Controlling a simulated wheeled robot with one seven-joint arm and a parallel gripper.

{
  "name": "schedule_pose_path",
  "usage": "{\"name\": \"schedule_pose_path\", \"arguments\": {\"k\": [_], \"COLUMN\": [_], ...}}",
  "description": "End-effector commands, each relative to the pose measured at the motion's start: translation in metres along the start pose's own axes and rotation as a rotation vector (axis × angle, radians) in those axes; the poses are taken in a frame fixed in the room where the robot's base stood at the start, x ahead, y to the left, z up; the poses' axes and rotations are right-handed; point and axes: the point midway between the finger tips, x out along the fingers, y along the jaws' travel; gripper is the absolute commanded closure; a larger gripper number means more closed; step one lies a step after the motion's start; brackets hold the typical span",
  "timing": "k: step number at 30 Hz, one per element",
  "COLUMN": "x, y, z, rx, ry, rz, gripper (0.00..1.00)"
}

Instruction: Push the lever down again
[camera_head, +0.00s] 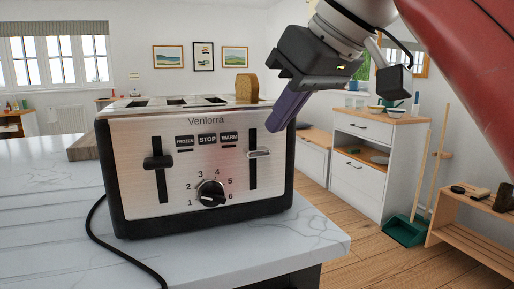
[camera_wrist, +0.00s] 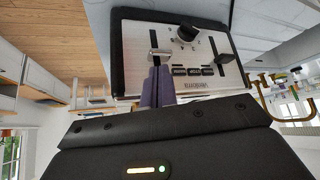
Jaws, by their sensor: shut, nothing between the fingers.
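The toaster (camera_head: 205,190) is a steel and black one on the marble counter, with a lever in a vertical slot on each side of its front. The right lever (camera_head: 259,153) is pale and sits in the upper half of its slot. The left lever (camera_head: 158,162) is black, at a similar height. A bread slice (camera_head: 247,88) stands up out of the top at the right. My gripper (camera_head: 273,127) is shut and empty, its purple fingers pointing down, tips above the right lever. In the wrist view the fingertips (camera_wrist: 158,70) are close to the pale lever (camera_wrist: 160,53); contact cannot be told.
The dial (camera_head: 211,194) and a row of buttons (camera_head: 207,140) lie between the levers. A black cord (camera_head: 95,235) runs along the counter (camera_head: 50,225) at the left. The counter's right edge is near the toaster. A white cabinet (camera_head: 370,160) stands behind at the right.

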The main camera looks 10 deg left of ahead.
Motion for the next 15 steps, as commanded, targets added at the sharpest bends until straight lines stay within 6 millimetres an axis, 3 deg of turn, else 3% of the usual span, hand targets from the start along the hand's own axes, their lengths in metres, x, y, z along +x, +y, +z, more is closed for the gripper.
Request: {"name": "schedule_pose_path", "arguments": {"k": [6,15], "x": [0.024,0.034], "y": [-0.001,0.0], "z": [0.0,0.0], "rx": [0.0,-0.001], "ry": [-0.002,0.0], "rz": [-0.001,0.0], "gripper": [1.0,1.0]}}
